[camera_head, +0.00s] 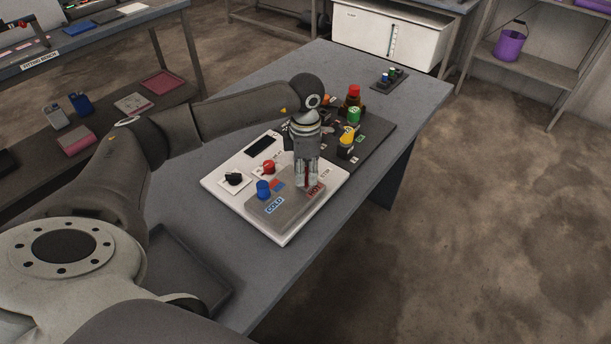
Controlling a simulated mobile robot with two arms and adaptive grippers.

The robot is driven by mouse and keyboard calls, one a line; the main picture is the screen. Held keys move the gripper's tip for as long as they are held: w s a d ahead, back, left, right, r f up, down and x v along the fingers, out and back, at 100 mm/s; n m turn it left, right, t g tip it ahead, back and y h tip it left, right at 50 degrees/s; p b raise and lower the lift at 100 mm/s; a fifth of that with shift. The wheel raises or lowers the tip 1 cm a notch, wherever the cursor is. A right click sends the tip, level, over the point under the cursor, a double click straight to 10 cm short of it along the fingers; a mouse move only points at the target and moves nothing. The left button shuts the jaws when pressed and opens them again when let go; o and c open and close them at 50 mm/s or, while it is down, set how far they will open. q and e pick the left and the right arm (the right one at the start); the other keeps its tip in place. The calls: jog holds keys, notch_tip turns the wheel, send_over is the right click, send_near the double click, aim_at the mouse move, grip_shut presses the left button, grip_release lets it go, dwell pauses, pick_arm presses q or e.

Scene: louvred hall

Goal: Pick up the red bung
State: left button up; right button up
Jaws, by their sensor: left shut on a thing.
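My left gripper (307,182) points down over the right side of a white panel unit, at the grey plate (262,213) with COLD and HOT labels. It is shut on the red bung (307,174), of which only a narrow red strip shows between the fingers, beside the HOT label. The fingers hide most of the bung, and I cannot tell whether it is clear of the plate. A blue bung (263,188) stands near the COLD label, to the left of my gripper. My right gripper is not in view.
The white unit (219,184) also has a black knob (234,178) and a red knob (268,167). Behind my gripper, a dark board (376,130) carries red-, green- and yellow-topped items. An empty dark tray (185,270) lies at the near left. The table's right edge is close.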

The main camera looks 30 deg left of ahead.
pick_arm(q)
jog(key=shift+r, duration=0.15)
jog(key=shift+r+b, duration=0.55)
jog(key=shift+b, duration=0.05)
jog(key=s+d+r+b, duration=0.4)
jog(key=s+d+r, duration=0.3)
jog(key=s+r, duration=0.4)
jog(key=shift+s+d+r+b, duration=0.35)
